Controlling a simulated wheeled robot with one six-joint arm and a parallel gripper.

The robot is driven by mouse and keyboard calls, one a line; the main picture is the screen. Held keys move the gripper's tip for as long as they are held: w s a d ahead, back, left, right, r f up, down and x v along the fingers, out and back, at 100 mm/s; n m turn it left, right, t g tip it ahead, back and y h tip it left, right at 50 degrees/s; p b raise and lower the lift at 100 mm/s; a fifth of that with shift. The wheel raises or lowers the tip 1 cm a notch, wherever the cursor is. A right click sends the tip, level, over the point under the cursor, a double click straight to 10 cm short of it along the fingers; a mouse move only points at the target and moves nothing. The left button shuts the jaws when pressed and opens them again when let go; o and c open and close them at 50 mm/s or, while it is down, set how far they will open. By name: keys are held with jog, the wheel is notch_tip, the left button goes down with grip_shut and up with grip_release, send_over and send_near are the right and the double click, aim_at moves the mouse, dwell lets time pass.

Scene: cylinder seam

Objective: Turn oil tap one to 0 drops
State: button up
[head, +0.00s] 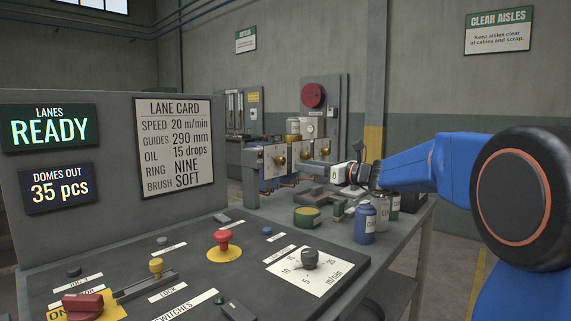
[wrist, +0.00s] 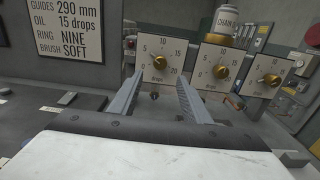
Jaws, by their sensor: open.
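Three oil taps with brass knobs on white dial plates stand in a row in the wrist view: a left tap (wrist: 159,62), a middle tap (wrist: 221,71) and a right tap (wrist: 271,79). Their dials carry numbers such as 0, 5, 10 and 15. No tap number is readable, and the exact settings are too small to tell. In the head view the left tap (head: 280,160) shows at the bench's far side. My gripper (wrist: 160,80) is open and empty, its fingers pointing toward the left tap and apart from it. It also shows in the head view (head: 338,172).
A lane card (head: 174,147) reads oil 15 drops. The near control panel carries a red mushroom button (head: 223,238) and a speed dial (head: 309,260). A blue bottle (head: 365,223) and a green-yellow tin (head: 307,217) stand below my arm. A container (wrist: 229,22) sits above the middle tap.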

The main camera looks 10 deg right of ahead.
aim_at(284, 162)
jog(key=x, duration=1)
jog(key=c, duration=1)
